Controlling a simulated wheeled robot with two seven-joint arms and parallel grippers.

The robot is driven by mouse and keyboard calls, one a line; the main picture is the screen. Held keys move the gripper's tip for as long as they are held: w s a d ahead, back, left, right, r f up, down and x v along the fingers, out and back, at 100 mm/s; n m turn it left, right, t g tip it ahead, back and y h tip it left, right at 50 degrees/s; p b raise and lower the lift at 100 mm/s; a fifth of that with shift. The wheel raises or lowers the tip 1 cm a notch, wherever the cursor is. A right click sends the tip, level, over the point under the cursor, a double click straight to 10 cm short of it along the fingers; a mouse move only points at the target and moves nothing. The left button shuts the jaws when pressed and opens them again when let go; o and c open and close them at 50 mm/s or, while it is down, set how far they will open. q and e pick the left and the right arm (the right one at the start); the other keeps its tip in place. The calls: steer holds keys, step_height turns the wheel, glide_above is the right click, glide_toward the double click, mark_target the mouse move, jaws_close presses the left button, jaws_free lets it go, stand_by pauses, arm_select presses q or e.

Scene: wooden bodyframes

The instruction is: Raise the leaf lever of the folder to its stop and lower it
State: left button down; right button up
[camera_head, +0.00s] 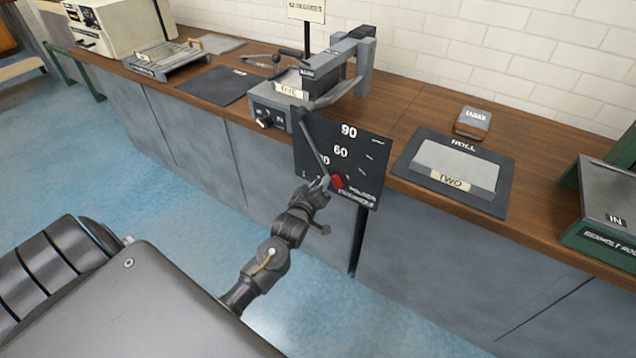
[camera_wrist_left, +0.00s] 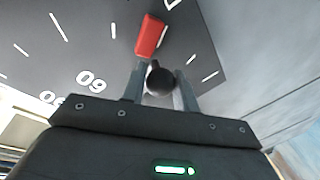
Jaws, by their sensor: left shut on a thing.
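The folder (camera_head: 322,95) is a grey bench machine with a beam on top and a control box in front. A black angle plate (camera_head: 366,160), marked 90, 60 and lower, stands at its front; it also fills the top of the left wrist view (camera_wrist_left: 95,45). The leaf lever (camera_head: 314,140) is a dark rod slanting down across the plate, with a red piece (camera_head: 337,182) near its lower end. My left gripper (camera_head: 324,184) is at that low end. In the left wrist view its fingers close on a round black knob (camera_wrist_left: 160,81), just below the red piece (camera_wrist_left: 150,37). My right gripper is out of view.
The wooden bench (camera_head: 405,118) runs along the white brick wall. A black mat (camera_head: 496,199) with a grey sheet labelled TWO lies right of the plate, with a small block (camera_head: 473,122) behind it. A green tray (camera_head: 612,205) is at far right. A dark post stands under the plate.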

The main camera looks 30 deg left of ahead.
arm_select(q)
steer(key=c, duration=1.1)
jaws_free()
steer(key=v, duration=1.1)
steer(key=shift+w, duration=0.1)
